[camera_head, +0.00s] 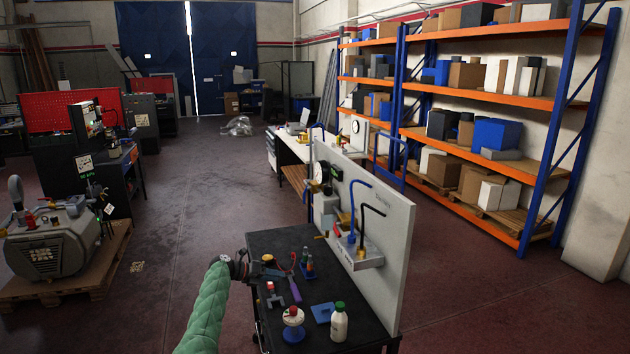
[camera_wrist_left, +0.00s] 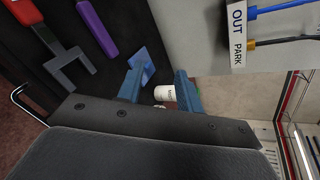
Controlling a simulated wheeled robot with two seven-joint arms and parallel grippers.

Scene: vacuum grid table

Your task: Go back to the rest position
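My left arm comes in with a green sleeve at the lower left of the head view. Its dark left gripper (camera_head: 246,267) is over the left edge of the black table (camera_head: 378,336). In the left wrist view, the blue-tipped fingers of this gripper (camera_wrist_left: 158,88) stand apart. Nothing is held between them; a white bottle (camera_wrist_left: 165,93) shows farther off through the gap. My right gripper is in neither view.
The table holds a green-capped bottle (camera_head: 338,322), a blue plate (camera_head: 323,312), a red-topped round part (camera_head: 293,325) and a purple-handled tool (camera_head: 295,290). A grey upright panel (camera_head: 390,235) closes the table's right side. Open floor (camera_head: 190,225) lies to the left.

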